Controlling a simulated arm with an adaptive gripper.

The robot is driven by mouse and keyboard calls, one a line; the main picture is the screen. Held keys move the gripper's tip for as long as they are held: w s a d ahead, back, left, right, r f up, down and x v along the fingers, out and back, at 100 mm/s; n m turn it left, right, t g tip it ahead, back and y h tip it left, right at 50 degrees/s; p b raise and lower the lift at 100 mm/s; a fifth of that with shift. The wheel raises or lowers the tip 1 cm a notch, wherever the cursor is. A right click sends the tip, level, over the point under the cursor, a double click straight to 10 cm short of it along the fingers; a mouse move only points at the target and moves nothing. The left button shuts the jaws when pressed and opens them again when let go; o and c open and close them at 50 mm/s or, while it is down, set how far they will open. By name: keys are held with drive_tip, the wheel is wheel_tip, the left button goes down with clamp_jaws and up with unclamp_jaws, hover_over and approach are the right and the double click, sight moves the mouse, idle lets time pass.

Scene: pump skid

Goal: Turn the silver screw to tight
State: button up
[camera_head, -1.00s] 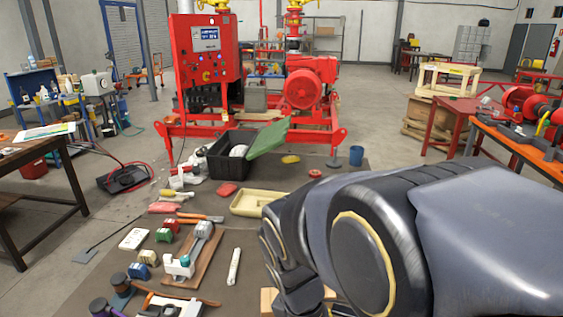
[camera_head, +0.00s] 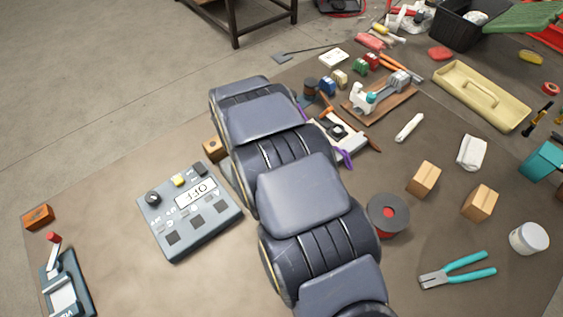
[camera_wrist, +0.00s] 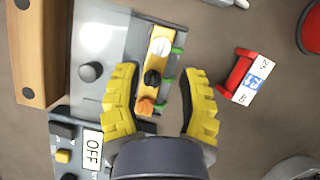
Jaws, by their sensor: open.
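In the wrist view, the silver screw (camera_wrist: 161,47) is a round pale head with a slot. It sits at the far end of a narrow yellow strip (camera_wrist: 163,33) with green tabs along its right side. A black screw (camera_wrist: 152,78) and an orange screw (camera_wrist: 146,105) are on the same strip, nearer to me. My gripper (camera_wrist: 160,76) has yellow ribbed fingers, open on either side of the strip. The silver screw lies just beyond the fingertips, and nothing is held. In the head view my own arm hides the gripper and the strip.
The strip is on a grey plate (camera_wrist: 105,35) with a dark knob (camera_wrist: 90,72). A display reading OFF (camera_wrist: 92,148) is at lower left, a wooden block (camera_wrist: 35,50) at left, a red part (camera_wrist: 240,75) at right. A grey control box (camera_head: 190,212) and pliers (camera_head: 458,270) flank my arm.

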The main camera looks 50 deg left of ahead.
drive_tip(key=x, duration=0.5)
drive_tip(key=shift+w+f, duration=0.1)
drive_tip(key=shift+f, duration=0.25)
clamp_jaws()
